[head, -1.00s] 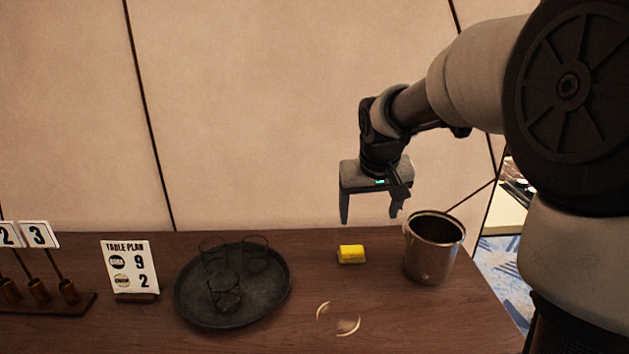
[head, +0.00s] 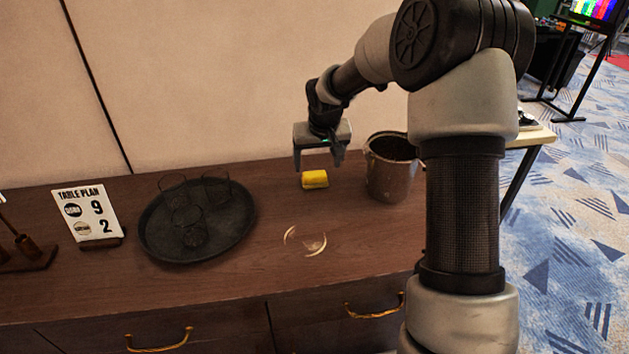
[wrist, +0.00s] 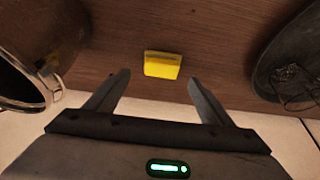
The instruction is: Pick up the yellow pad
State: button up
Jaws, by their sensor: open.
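The yellow pad (head: 314,179) is a small block lying on the wooden sideboard top, left of a metal bucket. In the wrist view the yellow pad (wrist: 162,65) shows beyond the fingertips, roughly centred between them. My gripper (head: 318,164) is open and empty, pointing down above the pad and apart from it. In the wrist view my gripper (wrist: 158,78) has its two fingers spread wide, with nothing between them.
The metal bucket (head: 388,182) stands close right of the pad. A dark round tray (head: 225,237) with several clear glasses is to the left, with a table plan sign (head: 88,213) beyond it. A clear glass item (head: 304,241) is in front. The wall (head: 200,75) rises behind.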

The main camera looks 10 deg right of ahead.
aim_at(315, 174)
jog(key=shift+x, duration=2.7)
jog(key=shift+w+a, duration=0.15)
jog(key=shift+c, duration=0.4)
jog(key=c, duration=1)
